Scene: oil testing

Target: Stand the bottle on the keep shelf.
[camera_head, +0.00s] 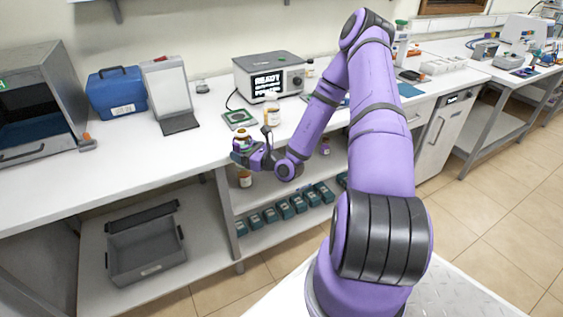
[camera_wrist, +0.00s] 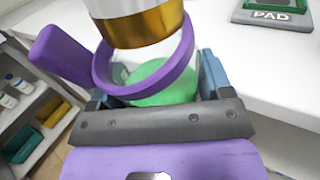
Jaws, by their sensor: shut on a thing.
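My gripper (camera_head: 243,150) is shut on a small bottle (camera_head: 243,134), out in front of the bench edge. In the wrist view the bottle (camera_wrist: 140,25) shows a white part above a gold band, with a green part (camera_wrist: 165,92) between the fingers. A purple ring (camera_wrist: 165,80) surrounds it there; I cannot tell what the ring belongs to. Under the bench, an upper shelf (camera_head: 275,186) bears a bottle (camera_head: 245,179) at the left and another (camera_head: 325,146) further right. No label that I can read marks the keep shelf. My arm hides part of the shelves.
On the bench a bottle (camera_head: 272,114) stands near the green-topped pad (camera_head: 239,118) and the device reading READY (camera_head: 268,76). The lower shelf (camera_head: 262,238) has several teal boxes. A grey crate (camera_head: 146,246) sits low at the left. The bench front at the left is clear.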

